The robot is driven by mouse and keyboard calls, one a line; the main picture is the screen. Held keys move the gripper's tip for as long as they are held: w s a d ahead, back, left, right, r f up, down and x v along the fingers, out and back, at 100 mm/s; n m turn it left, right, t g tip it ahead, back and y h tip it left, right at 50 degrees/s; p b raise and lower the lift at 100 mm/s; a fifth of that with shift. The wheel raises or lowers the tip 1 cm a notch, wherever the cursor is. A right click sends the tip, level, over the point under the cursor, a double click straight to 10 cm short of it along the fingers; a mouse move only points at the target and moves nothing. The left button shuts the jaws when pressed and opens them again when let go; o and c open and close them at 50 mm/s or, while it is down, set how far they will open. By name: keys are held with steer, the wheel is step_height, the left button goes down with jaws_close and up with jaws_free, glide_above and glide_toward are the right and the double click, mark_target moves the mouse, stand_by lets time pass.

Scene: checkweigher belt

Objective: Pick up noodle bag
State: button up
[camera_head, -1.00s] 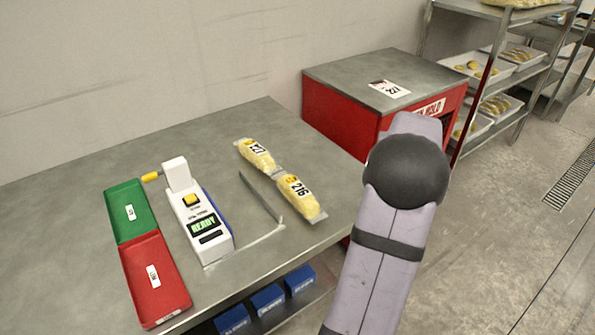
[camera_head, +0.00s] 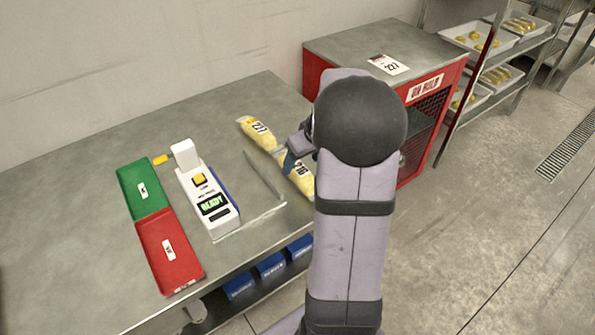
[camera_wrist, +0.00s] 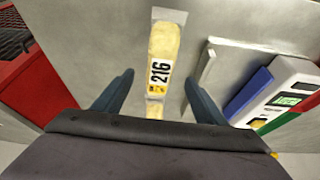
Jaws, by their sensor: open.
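Two yellow noodle bags lie end to end on the grey table. The near bag (camera_head: 297,174) is labelled 216 and is partly hidden behind my arm. In the wrist view the 216 bag (camera_wrist: 162,60) lies lengthwise ahead, between the lines of the two fingers. My gripper (camera_wrist: 158,90) is open and empty, above the table, with the lower end of the 216 bag between its fingers. In the head view my gripper (camera_head: 292,150) is mostly hidden by my arm.
A thin grey rail (camera_head: 262,176) stands left of the bags. Further left are a white weigher unit (camera_head: 208,199) reading READY, a green tray (camera_head: 142,189) and a red tray (camera_head: 170,250). A red hold cabinet (camera_head: 440,90) stands right of the table.

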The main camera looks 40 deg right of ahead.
mark_target(299, 167)
steer(key=shift+p+x, duration=0.75)
steer(key=shift+x, duration=1.8)
steer(key=c, duration=1.3)
steer(key=shift+r, duration=0.1)
